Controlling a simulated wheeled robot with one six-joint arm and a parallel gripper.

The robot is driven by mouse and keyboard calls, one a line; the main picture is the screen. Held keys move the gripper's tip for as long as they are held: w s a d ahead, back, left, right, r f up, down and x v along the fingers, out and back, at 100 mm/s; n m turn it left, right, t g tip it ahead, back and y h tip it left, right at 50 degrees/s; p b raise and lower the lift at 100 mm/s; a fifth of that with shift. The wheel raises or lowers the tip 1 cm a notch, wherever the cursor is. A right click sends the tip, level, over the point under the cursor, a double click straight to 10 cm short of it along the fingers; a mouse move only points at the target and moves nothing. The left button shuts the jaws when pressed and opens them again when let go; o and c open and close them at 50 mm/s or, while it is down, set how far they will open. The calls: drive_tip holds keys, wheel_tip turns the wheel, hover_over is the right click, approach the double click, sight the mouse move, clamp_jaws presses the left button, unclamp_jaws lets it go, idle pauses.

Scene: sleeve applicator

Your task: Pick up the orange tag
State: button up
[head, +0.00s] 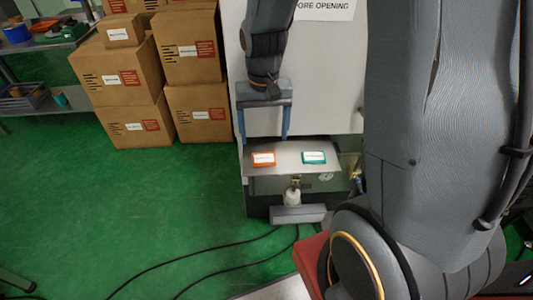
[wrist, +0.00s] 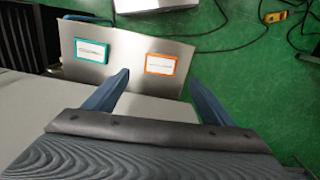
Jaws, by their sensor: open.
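The orange tag (head: 263,159) has a white label and lies flat on the left part of a grey metal plate (head: 288,172). In the wrist view the orange tag (wrist: 160,64) lies beyond the fingertips, nearer the right finger. A teal tag (head: 314,157) lies to its right on the same plate; it shows at the left in the wrist view (wrist: 92,51). My gripper (head: 264,138) has its two blue fingers spread wide, with nothing between them. It points down at the back of the plate, apart from the orange tag.
The plate tops a dark box in front of a white panel (head: 340,60) with a sign. A white-and-grey fixture (head: 297,214) stands at the box's front. Stacked cardboard boxes (head: 130,80) are at the left. Black cables cross the green floor (head: 150,200), otherwise clear there.

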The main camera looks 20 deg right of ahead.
sight(264, 158)
wheel_tip(264, 158, down, 2)
drive_tip(key=shift+w+f, duration=0.1)
drive_tip(key=shift+f, duration=0.1)
drive_tip(key=shift+s+a+f+p, duration=0.1)
drive_tip(key=shift+f+p, duration=0.25)
drive_tip(key=shift+f, duration=1.05)
drive_tip(key=shift+s+f+p, duration=0.1)
drive_tip(key=shift+f+p, duration=0.25)
drive_tip(key=shift+f, duration=1)
drive_tip(key=c, duration=1.2)
drive_tip(key=shift+o, duration=0.2)
drive_tip(key=shift+r, duration=0.1)
